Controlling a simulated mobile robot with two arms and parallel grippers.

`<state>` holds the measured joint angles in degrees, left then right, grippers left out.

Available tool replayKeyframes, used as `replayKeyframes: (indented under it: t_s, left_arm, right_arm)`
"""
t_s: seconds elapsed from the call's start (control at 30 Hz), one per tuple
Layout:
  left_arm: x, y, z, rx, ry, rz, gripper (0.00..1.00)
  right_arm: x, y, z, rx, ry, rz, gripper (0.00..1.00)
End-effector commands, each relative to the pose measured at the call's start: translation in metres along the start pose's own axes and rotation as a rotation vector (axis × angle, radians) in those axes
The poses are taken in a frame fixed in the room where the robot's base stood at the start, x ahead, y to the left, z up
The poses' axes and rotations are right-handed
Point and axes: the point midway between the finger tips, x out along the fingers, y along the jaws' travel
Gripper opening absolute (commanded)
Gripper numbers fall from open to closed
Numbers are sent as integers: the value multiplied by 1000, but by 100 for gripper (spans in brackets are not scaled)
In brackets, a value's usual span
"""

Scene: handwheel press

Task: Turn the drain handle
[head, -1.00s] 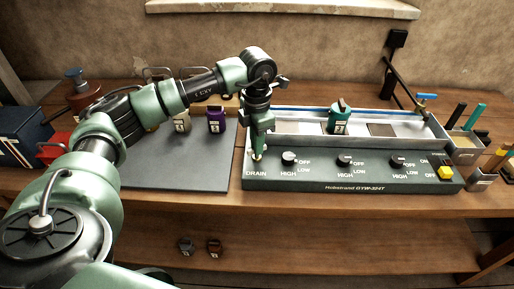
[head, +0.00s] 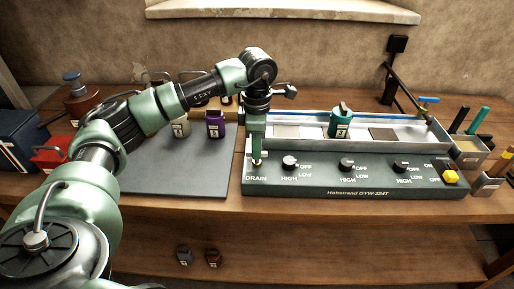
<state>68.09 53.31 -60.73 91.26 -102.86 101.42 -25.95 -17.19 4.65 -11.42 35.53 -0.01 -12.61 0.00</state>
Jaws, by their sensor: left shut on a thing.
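The drain handle (head: 257,162) is a small pale knob above the DRAIN label, at the left end of the dark green control panel (head: 330,178). My left gripper (head: 256,158) points down over it and is shut on it, hiding most of the handle. The handle's exact angle cannot be made out. My right gripper is not in view.
Three black knobs, one of them the left knob (head: 289,162), sit along the panel, with a yellow switch (head: 451,176) at its right end. A teal container (head: 340,122) stands in the metal basin (head: 310,128) behind. A grey mat (head: 185,170) with a purple container (head: 215,125) lies left.

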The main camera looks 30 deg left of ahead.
Motion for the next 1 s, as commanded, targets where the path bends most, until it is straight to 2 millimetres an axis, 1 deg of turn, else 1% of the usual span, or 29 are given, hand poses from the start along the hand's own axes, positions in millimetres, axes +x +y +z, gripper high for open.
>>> replayKeyframes:
  t_s: [0.3, 0.33, 0.4, 0.67, 0.77, 0.87, 1.0]
  left_arm:
    - [-1, 1, 0, 3, -1, 3, 0]
    - [-2, 1, 0, 3, -1, 3, 16]
    - [-1, 1, 0, 2, -1, 2, 33]
    - [-1, 0, 0, 2, 0, 1, 33]
    - [-4, 1, 0, 1, -1, 2, 33]
    - [-15, 1, 1, 1, -3, 4, 33]
    - [-40, 2, 1, 1, -5, 6, 33]
  right_arm:
    - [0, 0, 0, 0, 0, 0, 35]
    - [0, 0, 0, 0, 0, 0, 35]
    - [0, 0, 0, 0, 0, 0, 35]
    - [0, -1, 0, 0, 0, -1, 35]
    - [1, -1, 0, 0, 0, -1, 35]
    - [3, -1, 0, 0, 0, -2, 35]
    - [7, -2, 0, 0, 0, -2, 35]
